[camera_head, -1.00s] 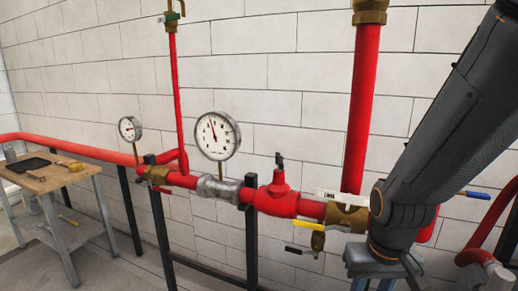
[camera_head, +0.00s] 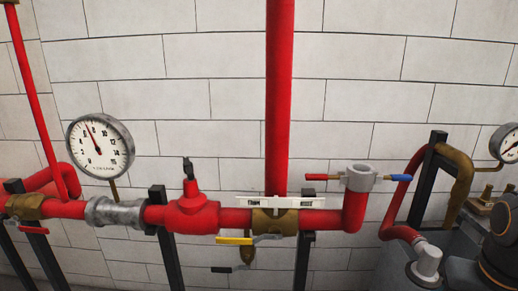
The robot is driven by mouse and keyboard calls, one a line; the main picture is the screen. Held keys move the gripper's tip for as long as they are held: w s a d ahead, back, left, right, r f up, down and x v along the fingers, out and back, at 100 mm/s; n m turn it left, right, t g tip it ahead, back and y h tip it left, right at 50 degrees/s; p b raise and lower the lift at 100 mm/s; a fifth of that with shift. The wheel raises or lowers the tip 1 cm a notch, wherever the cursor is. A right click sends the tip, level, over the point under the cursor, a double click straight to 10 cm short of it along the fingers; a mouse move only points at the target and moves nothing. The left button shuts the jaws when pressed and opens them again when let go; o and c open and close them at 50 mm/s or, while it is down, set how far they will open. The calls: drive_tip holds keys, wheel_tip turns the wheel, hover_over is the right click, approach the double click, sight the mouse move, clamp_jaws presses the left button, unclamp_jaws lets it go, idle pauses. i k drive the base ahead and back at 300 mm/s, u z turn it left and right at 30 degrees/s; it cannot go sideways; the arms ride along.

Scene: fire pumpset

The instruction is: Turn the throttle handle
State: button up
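A white lever with small dark print (camera_head: 280,202) lies level across a brass valve (camera_head: 276,222) on the red pipe. A yellow lever (camera_head: 234,240) and a black lever (camera_head: 228,269) sit below it. A grey round fitting (camera_head: 359,178) to the right carries a red handle on its left and a blue handle (camera_head: 400,178) on its right. The print is too small to read, so I cannot tell which one is the throttle handle. My gripper is out of view; only a dark part of my arm shows at the lower right edge, apart from these levers.
A pressure gauge (camera_head: 100,145) stands at the left, and a red valve body with a black top (camera_head: 192,210) is beside it. A vertical red pipe (camera_head: 278,100) rises behind the white lever. Grey and brass pump parts crowd the lower right.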

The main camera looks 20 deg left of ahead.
sight(188, 166)
drive_tip(key=z, duration=0.35)
drive_tip(key=k, duration=0.9)
drive_tip(key=u, duration=1.7)
drive_tip(key=i, duration=0.35)
